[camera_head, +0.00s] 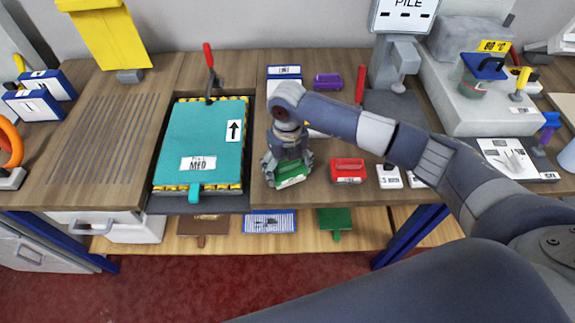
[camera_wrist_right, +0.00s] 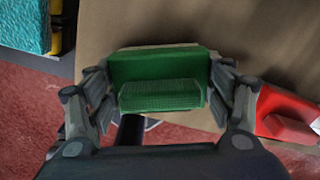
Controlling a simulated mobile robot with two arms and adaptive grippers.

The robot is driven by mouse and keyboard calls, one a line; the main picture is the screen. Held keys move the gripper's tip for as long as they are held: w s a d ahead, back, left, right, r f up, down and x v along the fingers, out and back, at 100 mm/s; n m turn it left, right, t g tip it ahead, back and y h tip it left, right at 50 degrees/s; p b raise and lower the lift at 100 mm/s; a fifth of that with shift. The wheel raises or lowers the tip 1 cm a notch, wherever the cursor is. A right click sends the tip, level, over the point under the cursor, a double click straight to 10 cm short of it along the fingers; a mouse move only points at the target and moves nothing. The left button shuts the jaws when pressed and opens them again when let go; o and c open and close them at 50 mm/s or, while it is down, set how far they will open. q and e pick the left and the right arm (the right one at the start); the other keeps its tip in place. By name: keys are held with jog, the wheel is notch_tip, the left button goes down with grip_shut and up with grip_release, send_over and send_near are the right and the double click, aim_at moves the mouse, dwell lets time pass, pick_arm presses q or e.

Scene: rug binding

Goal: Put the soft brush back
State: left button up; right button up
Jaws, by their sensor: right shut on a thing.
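A green brush-like block (camera_head: 292,181) with a raised ridged grip is at the bench's front edge, left of the red block. My right gripper (camera_head: 287,172) is above it and shut on it. In the right wrist view the green block (camera_wrist_right: 158,68) sits between the two fingers of my right gripper (camera_wrist_right: 160,92), one at each end. Its underside is hidden, so I cannot tell whether it touches the bench. No readable label marks it as the soft brush. My left gripper is not in view.
A red block (camera_head: 347,170) stands close on the right, with small white labelled blocks (camera_head: 389,176) beyond. A teal rug piece (camera_head: 204,139) lies in a frame on the left. A purple block (camera_head: 327,81) is farther back. A shelf below holds a green paddle-shaped item (camera_head: 335,219).

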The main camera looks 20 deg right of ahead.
aim_at(287, 162)
jog(key=shift+f, duration=0.1)
jog(key=o, duration=0.7)
jog(key=shift+f, duration=0.1)
jog(key=shift+c, duration=0.2)
jog(key=o, duration=0.4)
jog(key=shift+o, duration=0.2)
jog(key=shift+r, duration=0.3)
jog(key=shift+r+b, duration=0.3)
jog(key=shift+r, duration=0.05)
notch_tip(287, 162, up, 11)
jog(key=b, duration=0.3)
jog(key=shift+r, duration=0.1)
